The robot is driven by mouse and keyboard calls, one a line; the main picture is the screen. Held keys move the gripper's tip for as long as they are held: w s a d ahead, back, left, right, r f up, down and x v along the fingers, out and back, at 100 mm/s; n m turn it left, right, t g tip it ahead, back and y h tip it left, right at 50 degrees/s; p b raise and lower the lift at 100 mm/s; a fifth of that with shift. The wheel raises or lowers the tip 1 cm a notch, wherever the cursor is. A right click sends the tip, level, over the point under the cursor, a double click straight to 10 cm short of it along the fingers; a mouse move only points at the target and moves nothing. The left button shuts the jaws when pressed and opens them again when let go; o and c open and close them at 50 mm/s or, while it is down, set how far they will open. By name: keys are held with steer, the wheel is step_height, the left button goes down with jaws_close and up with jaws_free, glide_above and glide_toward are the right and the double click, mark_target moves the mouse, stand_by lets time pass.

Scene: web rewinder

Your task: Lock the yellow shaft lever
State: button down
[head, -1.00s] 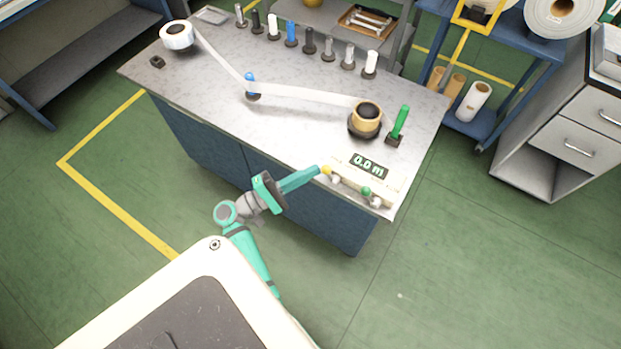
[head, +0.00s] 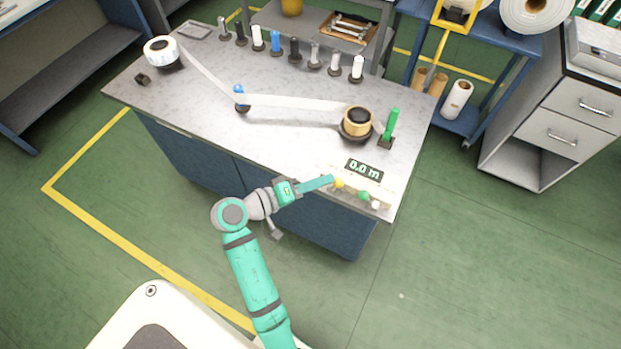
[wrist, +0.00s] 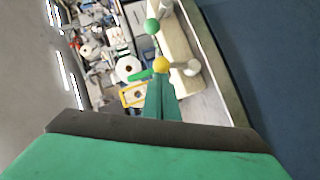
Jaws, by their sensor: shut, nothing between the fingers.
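The yellow shaft lever shows as a round yellow knob (head: 339,183) at the left end of the cream control panel (head: 372,182) on the table's front edge. The knob also shows in the wrist view (wrist: 161,64). My gripper (head: 331,180) is shut and empty, with its tips right at the knob; whether they touch it I cannot tell. In the wrist view the teal fingers (wrist: 161,88) are together just below the knob. The lever's stem is mostly hidden.
A green knob (head: 363,196) and a white knob (head: 376,205) sit to the right on the same panel. A display reading 0.0 m (head: 363,169) is behind. A green upright handle (head: 390,124) stands beside the wound core (head: 358,121). The table's front left is clear.

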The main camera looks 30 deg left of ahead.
steer(key=shift+w+d+r+m+g+y, duration=0.1)
steer(key=shift+d+m+g+y, duration=0.3)
steer(key=shift+d+m+y, duration=0.5)
steer(key=shift+d, duration=0.4)
steer(key=shift+d, duration=0.15)
steer(key=shift+w, duration=0.1)
steer(key=shift+a+r, duration=0.35)
steer(key=w+a+r+v, duration=0.1)
steer(key=v, duration=1.1)
steer(key=shift+s+a+r, duration=0.2)
steer(key=shift+a+r, duration=0.05)
steer(key=shift+r, duration=0.05)
